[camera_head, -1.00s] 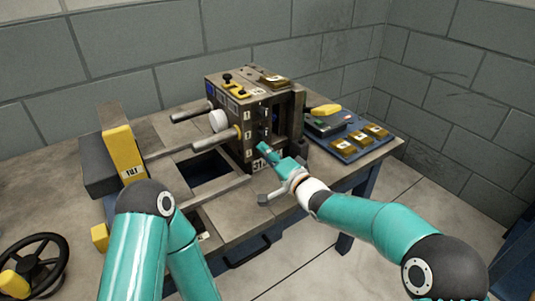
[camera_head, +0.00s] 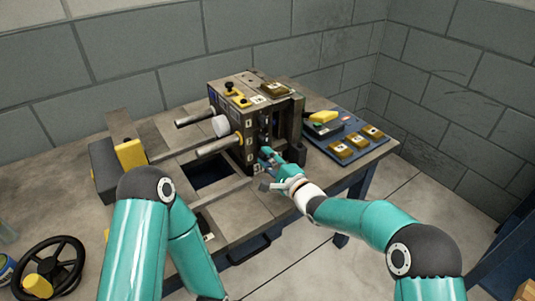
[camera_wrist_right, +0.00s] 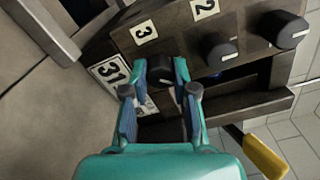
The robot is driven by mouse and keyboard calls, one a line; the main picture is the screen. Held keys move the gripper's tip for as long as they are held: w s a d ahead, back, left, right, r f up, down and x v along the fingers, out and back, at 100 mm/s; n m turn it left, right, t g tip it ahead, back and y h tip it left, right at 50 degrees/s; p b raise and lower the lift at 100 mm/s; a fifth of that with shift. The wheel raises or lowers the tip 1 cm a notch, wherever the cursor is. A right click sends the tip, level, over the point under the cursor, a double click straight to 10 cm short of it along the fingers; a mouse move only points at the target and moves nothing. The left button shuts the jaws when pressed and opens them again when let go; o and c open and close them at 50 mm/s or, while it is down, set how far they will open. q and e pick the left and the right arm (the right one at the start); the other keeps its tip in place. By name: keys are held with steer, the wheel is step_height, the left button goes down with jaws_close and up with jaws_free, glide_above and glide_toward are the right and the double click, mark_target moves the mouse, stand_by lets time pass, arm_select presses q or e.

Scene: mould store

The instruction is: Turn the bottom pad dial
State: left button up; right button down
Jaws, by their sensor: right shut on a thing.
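The dark steel mould block (camera_head: 228,103) stands on the bench in the head view. A column of small black dials runs down its near edge. The right wrist view shows three dials: a far one (camera_wrist_right: 287,28), a middle one (camera_wrist_right: 218,52) beside the label "2", and the bottom dial (camera_wrist_right: 160,74) near the label "3" and a "31" plate. My right gripper (camera_wrist_right: 160,80) is shut on the bottom dial, one finger on each side, covering part of it. In the head view this gripper (camera_head: 267,154) is at the block's lower near corner. My left gripper is out of view; only its arm shows.
A blue board (camera_head: 345,158) with several brass blocks lies right of the mould block. Two steel bars (camera_head: 215,148) project left from the block. A black handwheel (camera_head: 50,268) is at lower left. Grey walls close off the back.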

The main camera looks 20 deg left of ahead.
steer(key=m, duration=0.1)
steer(key=m+p, duration=0.1)
steer(key=m, duration=0.2)
steer(key=shift+d+f+m, duration=0.1)
steer(key=shift+f+m, duration=0.2)
steer(key=shift+m, duration=0.1)
steer(key=m+p, duration=0.1)
steer(key=m, duration=0.3)
steer(key=shift+f+m, duration=0.15)
steer(key=shift+m, duration=0.15)
steer(key=c, duration=1.2)
jaws_free()
steer(key=shift+o, duration=1.4)
steer(key=shift+r, duration=0.2)
